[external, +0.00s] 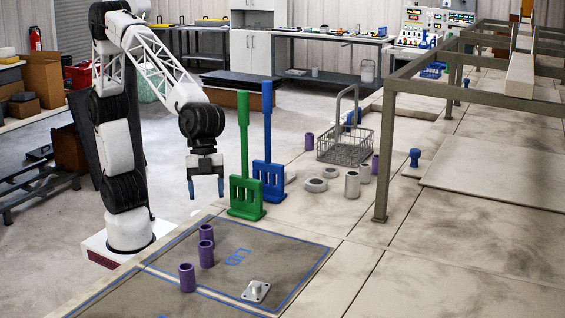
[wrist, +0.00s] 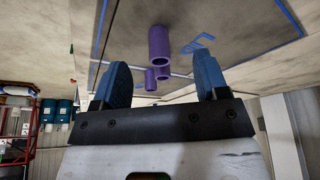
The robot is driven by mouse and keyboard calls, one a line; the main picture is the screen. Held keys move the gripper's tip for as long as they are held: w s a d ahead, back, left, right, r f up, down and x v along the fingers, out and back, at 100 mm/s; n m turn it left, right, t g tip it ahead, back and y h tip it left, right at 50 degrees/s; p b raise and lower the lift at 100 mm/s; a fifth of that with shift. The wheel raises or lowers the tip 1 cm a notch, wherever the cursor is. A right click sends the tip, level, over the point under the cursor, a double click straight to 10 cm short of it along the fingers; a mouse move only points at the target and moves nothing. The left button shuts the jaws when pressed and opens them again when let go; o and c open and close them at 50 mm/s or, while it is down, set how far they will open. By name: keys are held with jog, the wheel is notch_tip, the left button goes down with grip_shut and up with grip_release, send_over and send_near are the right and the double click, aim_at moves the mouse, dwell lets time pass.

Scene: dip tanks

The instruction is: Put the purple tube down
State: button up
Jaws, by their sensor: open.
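Three purple tubes stand upright on the blue-outlined mat (external: 300,262): a front one (external: 187,279), a middle one (external: 206,255) and a back one (external: 206,233). The wrist view also shows three purple tubes, one large (wrist: 159,43) and two smaller, partly overlapping ones (wrist: 162,74) (wrist: 150,83). My gripper (external: 205,190) hangs with its blue fingers pointing down, above and behind the mat, apart from the tubes. Its fingers (wrist: 162,64) are spread with nothing held between them. More purple tubes stand farther back, near the wire basket (external: 309,141) (external: 375,164).
A green rack paddle (external: 245,195) and a blue one (external: 269,180) stand upright right of my gripper. Behind them are a wire basket (external: 345,150), grey rings (external: 316,185) and grey cylinders (external: 352,184). A metal mount (external: 256,291) sits on the mat. A steel frame (external: 383,160) rises at right.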

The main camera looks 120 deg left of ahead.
jog(key=m, duration=0.1)
send_near(206, 237)
notch_tip(206, 237, down, 3)
jog(key=shift+w+r, duration=0.1)
jog(key=shift+r, duration=0.15)
jog(key=shift+f, duration=0.1)
jog(key=shift+x, duration=1.2)
jog(key=shift+f, duration=0.15)
jog(key=shift+x, duration=2.45)
jog(key=shift+c, duration=0.4)
